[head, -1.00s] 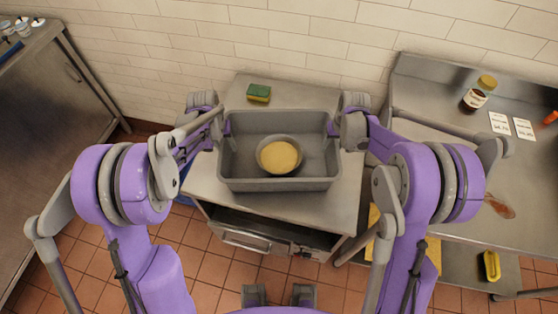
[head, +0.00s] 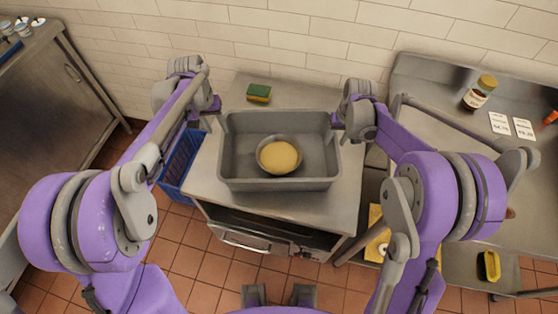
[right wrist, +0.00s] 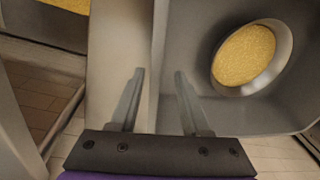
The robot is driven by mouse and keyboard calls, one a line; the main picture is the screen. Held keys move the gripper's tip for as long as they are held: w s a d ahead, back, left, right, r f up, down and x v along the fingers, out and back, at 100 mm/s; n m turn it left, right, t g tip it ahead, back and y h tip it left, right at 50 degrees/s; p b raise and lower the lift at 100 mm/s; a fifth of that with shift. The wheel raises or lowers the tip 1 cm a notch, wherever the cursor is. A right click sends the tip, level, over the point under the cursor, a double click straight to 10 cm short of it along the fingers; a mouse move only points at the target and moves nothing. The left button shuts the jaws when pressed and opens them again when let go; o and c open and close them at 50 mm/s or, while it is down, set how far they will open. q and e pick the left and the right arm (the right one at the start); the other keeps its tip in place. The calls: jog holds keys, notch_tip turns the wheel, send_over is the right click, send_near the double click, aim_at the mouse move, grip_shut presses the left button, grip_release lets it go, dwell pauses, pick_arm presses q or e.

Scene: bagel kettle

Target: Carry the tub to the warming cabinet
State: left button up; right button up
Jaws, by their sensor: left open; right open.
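The grey rectangular tub (head: 280,185) sits upright on a metal-topped unit in the middle of the head view. Inside it is a round bowl (head: 262,166) filled with something yellow; both also show in the right wrist view, the tub (right wrist: 195,20) and the bowl (right wrist: 285,60). My left gripper (head: 214,106) is open and empty, just left of the tub's left wall and apart from it. My right gripper (head: 336,122) is open at the tub's right wall. In the right wrist view its fingers (right wrist: 159,75) stand to either side of the wall's edge; I cannot tell whether they touch it.
A green and yellow sponge (head: 259,93) lies behind the tub. The unit (head: 330,205) has a front door with a handle. A blue crate (head: 180,165) stands on the floor at left. A steel cabinet (head: 60,110) is far left; a steel counter with a jar (head: 479,93) is right.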

jog(key=r, duration=0.7)
jog(key=shift+s+d+r, duration=0.2)
jog(key=shift+s+d, duration=0.05)
jog(key=shift+d, duration=0.05)
pick_arm(q)
jog(key=shift+s+r, duration=0.25)
jog(key=shift+s, duration=0.1)
pick_arm(e)
jog(key=shift+s+r, duration=0.2)
jog(key=shift+s, duration=0.15)
pick_arm(q)
jog(key=s+t+y, duration=0.1)
jog(key=s+t, duration=0.3)
jog(key=s, duration=2)
jog(key=shift+s+d+r+t, duration=0.3)
jog(key=shift+d+r, duration=0.05)
pick_arm(e)
jog(key=s+t+h, duration=0.1)
jog(key=s+t, duration=0.3)
jog(key=s, duration=2)
jog(key=shift+s+a+r+t, duration=0.25)
jog(key=shift+s+a+t, duration=0.05)
jog(key=shift+a, duration=0.1)
